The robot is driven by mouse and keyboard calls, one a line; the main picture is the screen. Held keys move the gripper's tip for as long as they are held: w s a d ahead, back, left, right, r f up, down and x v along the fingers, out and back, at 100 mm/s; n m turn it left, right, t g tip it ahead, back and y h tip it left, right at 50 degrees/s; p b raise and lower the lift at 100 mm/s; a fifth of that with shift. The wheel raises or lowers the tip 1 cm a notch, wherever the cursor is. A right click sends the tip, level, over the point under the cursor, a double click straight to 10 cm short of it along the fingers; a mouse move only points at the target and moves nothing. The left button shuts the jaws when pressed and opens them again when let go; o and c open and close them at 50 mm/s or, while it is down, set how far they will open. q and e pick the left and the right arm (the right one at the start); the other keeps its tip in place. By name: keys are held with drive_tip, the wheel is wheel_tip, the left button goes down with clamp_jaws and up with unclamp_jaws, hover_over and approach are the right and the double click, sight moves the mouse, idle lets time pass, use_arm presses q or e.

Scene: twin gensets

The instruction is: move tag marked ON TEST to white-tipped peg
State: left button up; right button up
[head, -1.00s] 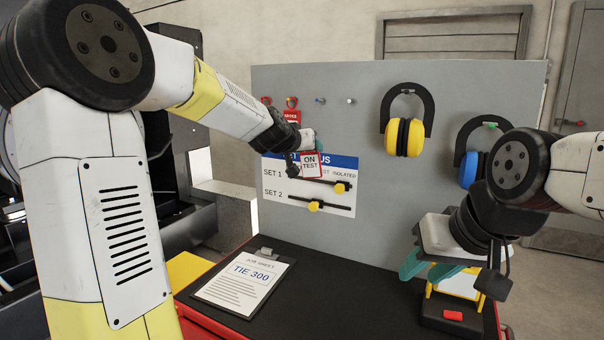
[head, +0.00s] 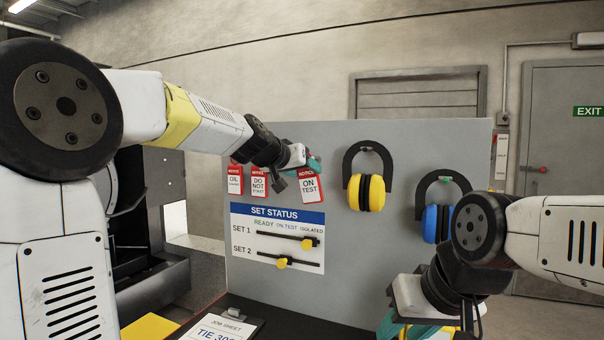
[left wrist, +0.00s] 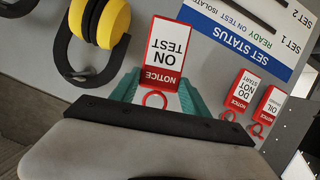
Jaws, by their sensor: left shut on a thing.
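The ON TEST tag (head: 309,187), white with a red NOTICE band, hangs slightly tilted in front of the grey board. My left gripper (head: 312,164) is shut on its top end. In the left wrist view the tag (left wrist: 165,50) appears upside down between the teal fingers (left wrist: 158,88), its red ring (left wrist: 154,99) towards the wrist. The white-tipped peg does not show now; the gripper covers that stretch of the peg row. I cannot tell whether the ring is around a peg. My right gripper (head: 412,327) is low at the right, its teal fingers apart, partly cut off.
The DO NOT START tag (head: 259,183) and the OIL tag (head: 235,179) hang to the left. Yellow earmuffs (head: 366,192) hang close to the right, blue ones (head: 437,222) farther right. The SET STATUS panel (head: 277,238) is below. A job sheet clipboard (head: 222,326) lies on the bench.

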use_arm(q)
drive_tip(key=shift+w+a+r+x, duration=0.15)
drive_tip(key=shift+r+x, duration=0.1)
drive_tip(key=shift+x, duration=1.2)
drive_tip(key=shift+w+r+x, duration=0.1)
drive_tip(key=shift+r+x, duration=0.1)
drive_tip(key=shift+x, duration=1.25)
drive_tip(key=shift+w+a+r+x, duration=0.15)
drive_tip(key=shift+r+x, duration=0.1)
drive_tip(key=shift+x, duration=1.2)
drive_tip(key=shift+d, duration=0.1)
drive_tip(key=o, duration=1.4)
